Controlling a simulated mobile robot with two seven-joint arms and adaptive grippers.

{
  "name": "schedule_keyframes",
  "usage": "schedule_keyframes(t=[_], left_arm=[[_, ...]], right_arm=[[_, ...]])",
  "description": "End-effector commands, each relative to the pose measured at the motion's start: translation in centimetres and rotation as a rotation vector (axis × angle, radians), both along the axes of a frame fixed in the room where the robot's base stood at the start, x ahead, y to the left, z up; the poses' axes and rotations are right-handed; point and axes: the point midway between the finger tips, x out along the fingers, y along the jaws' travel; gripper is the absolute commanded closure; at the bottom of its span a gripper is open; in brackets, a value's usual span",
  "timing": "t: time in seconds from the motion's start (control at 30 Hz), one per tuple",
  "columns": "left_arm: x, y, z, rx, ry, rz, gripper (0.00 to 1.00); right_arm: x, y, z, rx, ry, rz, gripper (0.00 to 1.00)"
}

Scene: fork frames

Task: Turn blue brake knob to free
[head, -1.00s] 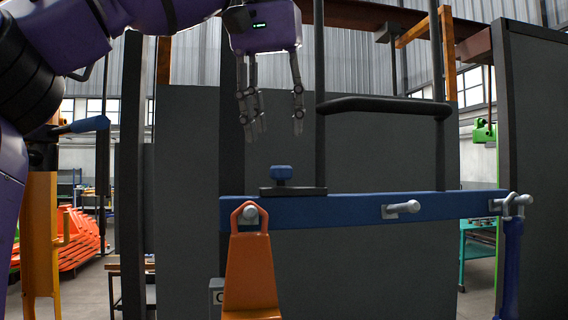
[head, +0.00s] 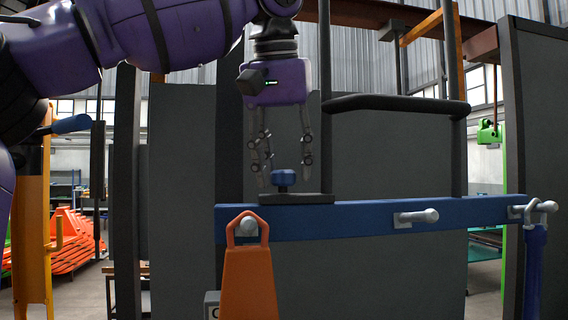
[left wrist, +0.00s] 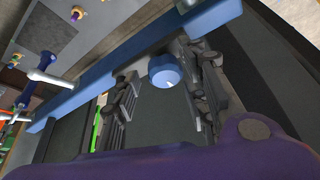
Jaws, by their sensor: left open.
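The blue brake knob (head: 283,178) stands upright on a dark base plate (head: 296,199) on top of the blue beam (head: 350,217). My left gripper (head: 285,182) points down with its fingers open, one on each side of the knob, and the left finger reaches to about the base plate's height. In the left wrist view the round knob (left wrist: 165,70) with a small white mark lies between the open fingers (left wrist: 160,90). I see no clear contact between fingers and knob. My right gripper is not in view.
An orange hanger (head: 249,275) hangs on the beam's front near the left end. Silver handles (head: 416,217) stick out from the beam further right. A black padded bar (head: 397,104) on uprights stands right of my gripper. Grey panels stand behind.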

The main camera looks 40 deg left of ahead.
Motion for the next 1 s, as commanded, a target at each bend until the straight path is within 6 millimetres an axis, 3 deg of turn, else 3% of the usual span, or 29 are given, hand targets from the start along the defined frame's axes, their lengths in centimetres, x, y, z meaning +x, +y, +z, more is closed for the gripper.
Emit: schedule_keyframes(t=[0.33, 0.63, 1.0], left_arm=[[0.19, 0.09, -0.57, 0.001, 0.0, 0.0, 0.6], [0.2, 0.04, -0.56, 0.0, 0.0, -0.001, 0.98], [0.13, 0.01, -0.58, -0.003, 0.0, -0.057, 0.99]], right_arm=[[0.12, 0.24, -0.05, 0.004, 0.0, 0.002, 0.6], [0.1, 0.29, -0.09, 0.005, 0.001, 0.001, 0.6], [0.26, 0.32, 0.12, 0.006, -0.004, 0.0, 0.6]])
